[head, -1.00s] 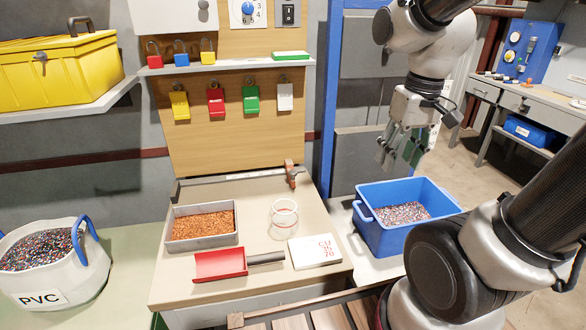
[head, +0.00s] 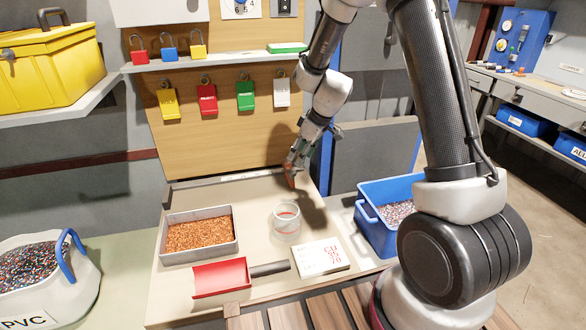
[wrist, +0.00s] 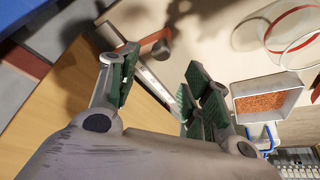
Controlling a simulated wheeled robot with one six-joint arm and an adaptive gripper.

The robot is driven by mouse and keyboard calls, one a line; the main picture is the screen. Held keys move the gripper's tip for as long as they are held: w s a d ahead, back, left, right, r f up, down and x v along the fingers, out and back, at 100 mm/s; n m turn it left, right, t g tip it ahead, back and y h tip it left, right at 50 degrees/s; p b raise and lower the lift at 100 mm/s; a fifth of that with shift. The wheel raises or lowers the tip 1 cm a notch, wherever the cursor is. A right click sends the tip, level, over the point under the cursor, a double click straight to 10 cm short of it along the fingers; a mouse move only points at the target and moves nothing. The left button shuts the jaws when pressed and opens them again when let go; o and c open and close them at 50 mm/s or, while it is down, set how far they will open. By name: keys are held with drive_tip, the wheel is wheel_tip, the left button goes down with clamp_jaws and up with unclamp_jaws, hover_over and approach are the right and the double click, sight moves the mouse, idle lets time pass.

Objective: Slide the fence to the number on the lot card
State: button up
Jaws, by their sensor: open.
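The orange-red fence (head: 290,179) stands at the right end of the metal rail (head: 225,182) along the back of the bench top. My gripper (head: 292,163) is at the fence, pointing down, and partly hides it. In the wrist view my gripper (wrist: 162,72) has its green-padded fingers spread with a gap between them. The fence (wrist: 148,40) shows beyond the fingertips there, beside the rail (wrist: 152,78); I cannot tell whether a finger touches it. The white lot card (head: 322,258) lies at the front right with red lettering, seemingly "CU" above digits I cannot read surely.
A grey tray of copper granules (head: 199,235), a clear round jar (head: 286,222) and a red scoop (head: 222,278) are on the bench. A blue bin (head: 372,215) stands to the right. The board with hanging tags (head: 225,130) rises behind the rail.

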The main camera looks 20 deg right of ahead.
sight(292, 171)
drive_tip(key=x, duration=0.7)
drive_tip(key=shift+f, duration=0.3)
drive_tip(key=shift+a, duration=0.1)
